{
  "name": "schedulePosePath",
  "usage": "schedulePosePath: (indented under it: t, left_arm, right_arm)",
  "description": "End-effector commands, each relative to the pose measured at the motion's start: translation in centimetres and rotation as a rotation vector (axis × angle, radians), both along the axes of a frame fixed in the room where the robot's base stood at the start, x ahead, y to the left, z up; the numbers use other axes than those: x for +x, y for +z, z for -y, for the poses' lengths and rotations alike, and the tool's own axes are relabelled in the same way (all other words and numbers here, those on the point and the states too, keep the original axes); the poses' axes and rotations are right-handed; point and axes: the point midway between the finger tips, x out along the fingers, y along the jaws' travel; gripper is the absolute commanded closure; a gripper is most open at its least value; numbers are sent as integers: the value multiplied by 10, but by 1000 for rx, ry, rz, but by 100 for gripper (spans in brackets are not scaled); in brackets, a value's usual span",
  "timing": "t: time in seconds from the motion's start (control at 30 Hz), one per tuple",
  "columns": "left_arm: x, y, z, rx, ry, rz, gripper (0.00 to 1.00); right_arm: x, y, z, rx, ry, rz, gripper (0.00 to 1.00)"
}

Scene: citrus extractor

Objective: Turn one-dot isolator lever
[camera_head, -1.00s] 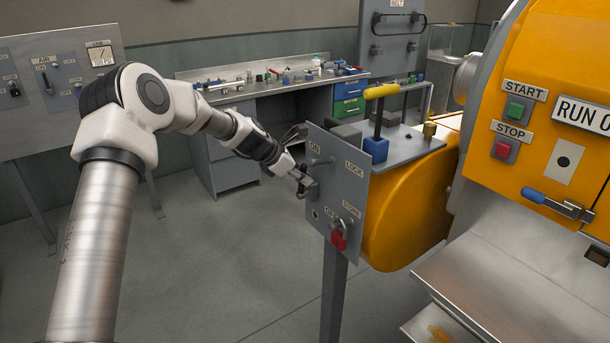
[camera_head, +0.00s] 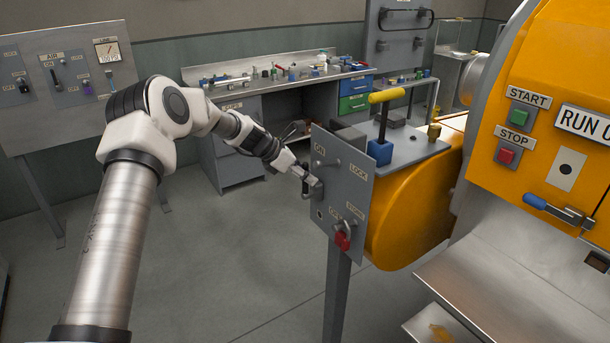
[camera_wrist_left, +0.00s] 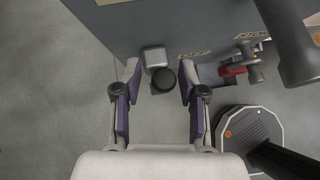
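The isolator panel (camera_head: 345,180) is a grey plate on a post with ON, OFF, LOCK and STORE labels. A grey lever (camera_head: 316,188) sits low on its left side. In the left wrist view its grey block (camera_wrist_left: 153,57) and dark round knob (camera_wrist_left: 163,79) lie between the fingers. My left gripper (camera_head: 305,178) is at the lever. In the wrist view the left gripper (camera_wrist_left: 158,82) is open, with purple pads on either side of the knob and a gap on the right. I cannot make out dot marks. My right gripper is not in view.
The orange machine (camera_head: 540,110) fills the right. Open floor lies below the arm.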

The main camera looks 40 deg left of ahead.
Motion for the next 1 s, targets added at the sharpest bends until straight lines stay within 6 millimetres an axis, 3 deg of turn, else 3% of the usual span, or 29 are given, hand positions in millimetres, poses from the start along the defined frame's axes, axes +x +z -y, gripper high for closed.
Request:
schedulePosePath:
  t: [0.37, 0.8, 1.0]
  left_arm:
    - [-5, 6, -3, -2, -1, -1, 55]
    - [-62, 76, -43, -1, -1, 2, 55]
    - [-70, 83, -47, 0, -3, -3, 55]
  right_arm:
    - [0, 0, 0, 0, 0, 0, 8]
    - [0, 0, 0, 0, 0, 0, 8]
    - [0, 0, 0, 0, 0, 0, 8]
